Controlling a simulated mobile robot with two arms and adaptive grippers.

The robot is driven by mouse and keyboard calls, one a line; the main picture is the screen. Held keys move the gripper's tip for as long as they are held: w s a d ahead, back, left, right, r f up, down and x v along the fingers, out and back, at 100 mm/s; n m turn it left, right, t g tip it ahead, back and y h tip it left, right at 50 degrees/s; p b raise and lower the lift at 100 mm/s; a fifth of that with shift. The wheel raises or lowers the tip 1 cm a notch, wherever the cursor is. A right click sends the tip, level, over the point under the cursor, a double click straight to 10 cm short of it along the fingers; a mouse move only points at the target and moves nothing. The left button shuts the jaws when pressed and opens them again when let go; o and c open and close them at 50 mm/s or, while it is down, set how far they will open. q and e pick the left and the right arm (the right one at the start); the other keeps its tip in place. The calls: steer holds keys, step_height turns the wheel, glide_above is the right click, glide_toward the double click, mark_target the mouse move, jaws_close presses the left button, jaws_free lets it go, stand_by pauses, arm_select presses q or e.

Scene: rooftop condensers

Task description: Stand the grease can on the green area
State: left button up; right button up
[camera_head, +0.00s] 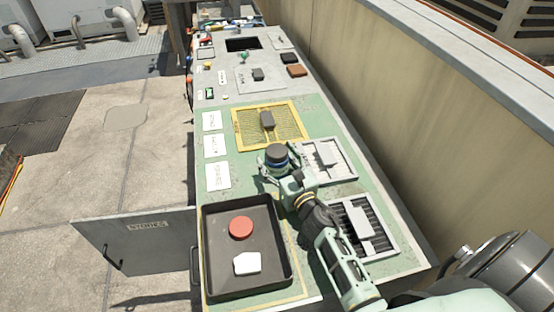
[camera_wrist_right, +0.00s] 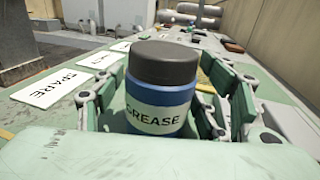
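The grease can (camera_head: 277,155), blue with a dark grey lid and a white label, is upright near the middle of the long bench. It fills the centre of the right wrist view (camera_wrist_right: 161,95), where its label reads GREASE. My right gripper (camera_head: 275,172) has its fingers on both sides of the can and appears shut on it. The can's base is hidden, so I cannot tell whether it touches the bench. The green painted bench top (camera_head: 245,189) lies around and below the can. My left gripper is not in view.
A yellow mesh mat (camera_head: 291,112) with a dark block lies beyond the can. White cards (camera_head: 216,176) line the left side. A dark tray (camera_head: 209,273) holds a red disc and a white piece. Two framed grilles (camera_head: 346,151) are at right, beside a wall (camera_head: 440,120).

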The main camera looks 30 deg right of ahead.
stand_by(0.3)
steer(key=shift+r+p, duration=0.25)
steer(key=shift+p, duration=0.05)
steer(key=s, duration=0.3)
steer(key=s+b, duration=0.1)
steer(key=s, duration=0.3)
steer(key=s+b, duration=0.1)
steer(key=s, duration=0.3)
steer(key=shift+a+f, duration=0.15)
steer(key=shift+f, duration=0.1)
steer(key=shift+s+r+b, duration=0.15)
steer(key=shift+s+b, duration=0.15)
steer(key=shift+s, duration=0.25)
